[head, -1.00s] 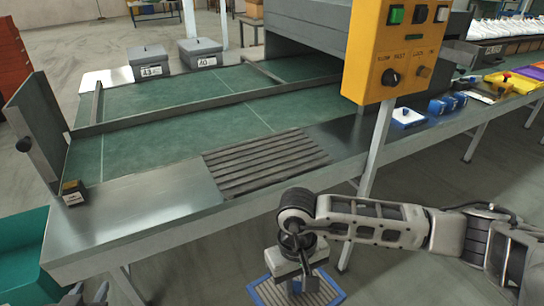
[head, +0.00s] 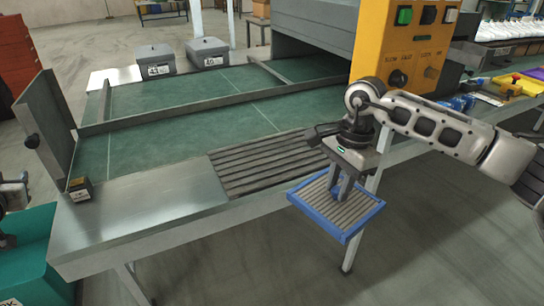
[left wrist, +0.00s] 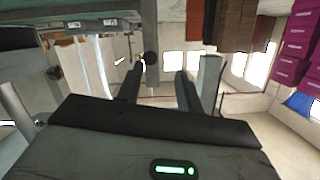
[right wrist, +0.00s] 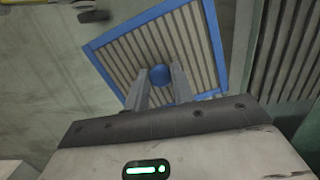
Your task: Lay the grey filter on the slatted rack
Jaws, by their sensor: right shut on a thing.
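The grey filter (head: 318,207) is a pleated square panel with a blue frame. My right gripper (head: 341,196) is shut on the filter, on a blue knob at its middle. It holds the filter in the air in front of the bench edge, just right of and below the slatted rack (head: 255,170). In the right wrist view the filter (right wrist: 120,55) hangs from the fingertips (right wrist: 158,80), and rack slats (right wrist: 285,50) show at the right. The rack lies bare at the bench's front. My left gripper (left wrist: 160,75) has its fingers apart, with nothing between them.
A green belt (head: 200,115) lies behind the rack, with two grey lidded boxes (head: 182,56) at its far side. A yellow control box (head: 400,45) stands right of the rack. A small dark block (head: 80,189) sits at the bench's left. The metal top (head: 150,215) is clear.

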